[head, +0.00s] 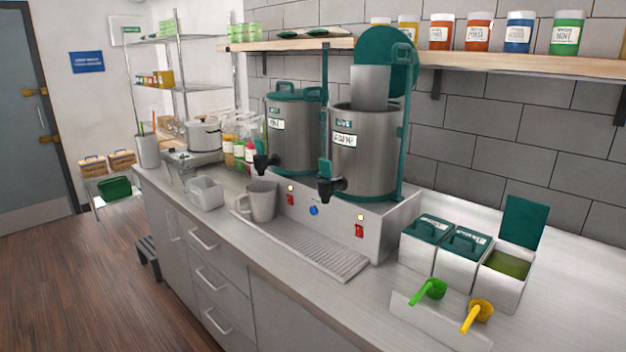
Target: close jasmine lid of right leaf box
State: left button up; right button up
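Three white leaf boxes stand in a row on the right of the counter. The left leaf box (420,255) and the middle leaf box (459,267) have their dark green lids down. The right leaf box (505,292) is open, with green leaf matter (508,264) inside. Its green lid (524,222) stands upright at the back edge. The lid lettering is too small to read. Neither of my grippers is in view.
A holder with a green scoop (429,290) and a yellow scoop (477,314) stands in front of the boxes. Two steel urns stand left of them; the right urn (362,150) has its green lid raised. The counter (575,300) right of the boxes is clear.

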aim_at(523, 222)
jog(key=z, duration=1.3)
jog(key=i+j+u, duration=0.25)
jog(key=i+u, duration=0.25)
jog(key=i, duration=0.1)
